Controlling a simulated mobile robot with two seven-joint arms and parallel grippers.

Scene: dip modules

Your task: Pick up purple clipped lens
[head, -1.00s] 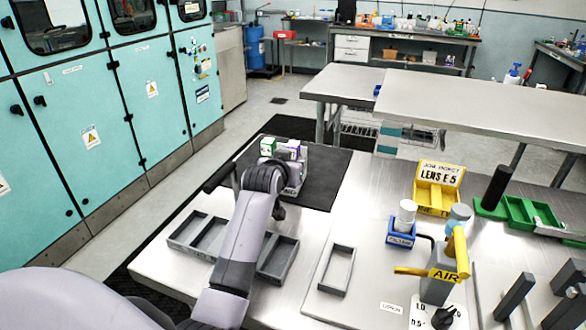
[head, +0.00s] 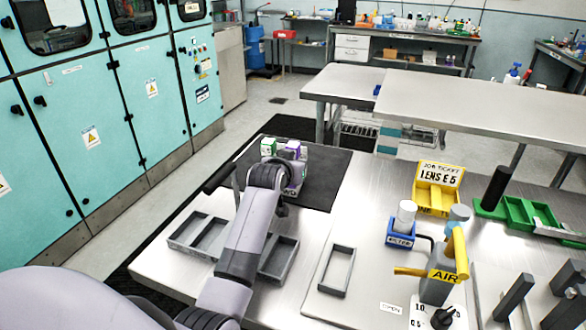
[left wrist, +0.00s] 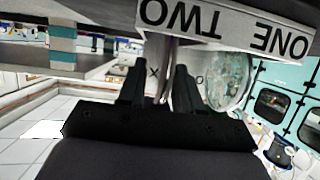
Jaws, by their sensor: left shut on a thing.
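The purple clip (head: 293,147) of the lens shows at the top of a small grey rack (head: 303,165) on the dark mat, beside a green and white clip (head: 268,146). My left arm reaches over the table to this rack, and its wrist hides part of it. In the left wrist view my left gripper (left wrist: 160,80) is shut on a thin, pale purplish piece (left wrist: 161,58), taken as the purple clipped lens. The rack's edge labels "ONE" and "TWO" are upside down there. A round clear lens (left wrist: 228,82) stands beside the fingers. My right gripper is not in view.
Grey trays (head: 197,235) lie on the near table under my left arm, with an empty grey frame (head: 337,270) to the right. A blue holder (head: 400,238), yellow bin (head: 436,197), AIR tool (head: 440,283) and green tray (head: 518,211) stand further right.

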